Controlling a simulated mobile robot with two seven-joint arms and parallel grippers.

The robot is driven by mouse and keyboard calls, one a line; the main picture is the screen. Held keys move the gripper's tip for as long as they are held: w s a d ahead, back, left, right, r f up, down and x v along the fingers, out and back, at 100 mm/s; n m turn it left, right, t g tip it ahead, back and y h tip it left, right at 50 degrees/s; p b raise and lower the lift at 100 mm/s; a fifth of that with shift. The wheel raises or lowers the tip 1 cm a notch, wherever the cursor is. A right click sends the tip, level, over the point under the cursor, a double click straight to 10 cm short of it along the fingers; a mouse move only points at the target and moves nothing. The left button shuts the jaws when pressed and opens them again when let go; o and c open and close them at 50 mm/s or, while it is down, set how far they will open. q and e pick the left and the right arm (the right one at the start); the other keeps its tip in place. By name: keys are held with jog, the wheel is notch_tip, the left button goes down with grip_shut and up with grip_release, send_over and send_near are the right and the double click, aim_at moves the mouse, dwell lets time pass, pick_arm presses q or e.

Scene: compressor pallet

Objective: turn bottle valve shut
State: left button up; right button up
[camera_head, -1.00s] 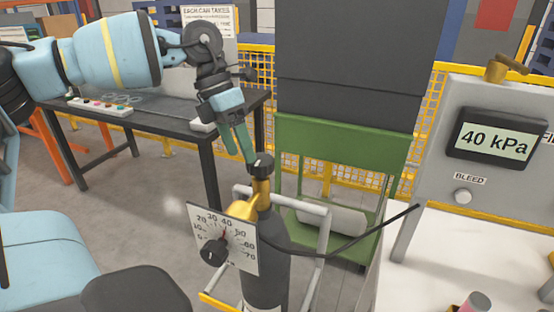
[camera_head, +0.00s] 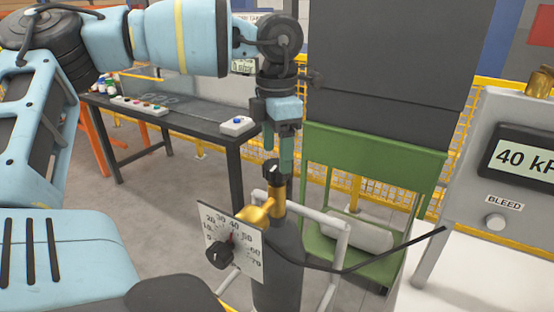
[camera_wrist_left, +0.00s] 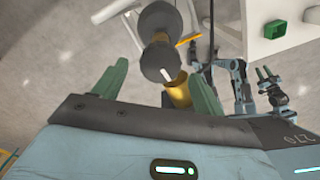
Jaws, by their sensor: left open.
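The bottle valve has a black knob (camera_head: 271,171) on a brass stem (camera_head: 278,197), on top of a dark gas bottle (camera_head: 279,270). My left gripper (camera_head: 282,168) points down at the knob in the head view. In the left wrist view my left gripper (camera_wrist_left: 160,86) is open, one green finger on each side of the knob (camera_wrist_left: 160,62). I cannot tell whether either finger touches it. A part in the left wrist view that looks like my right gripper (camera_wrist_left: 267,76) is too small to read.
A gauge plate (camera_head: 238,240) with a black dial is in front of the bottle. A black hose (camera_head: 385,260) runs right to a panel with a display (camera_head: 525,158) reading 40 kPa and a bleed knob (camera_head: 495,222). A dark table (camera_head: 185,118) stands behind left.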

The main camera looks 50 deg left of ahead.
aim_at(277, 170)
pick_arm(q)
jog(key=shift+f, duration=1.4)
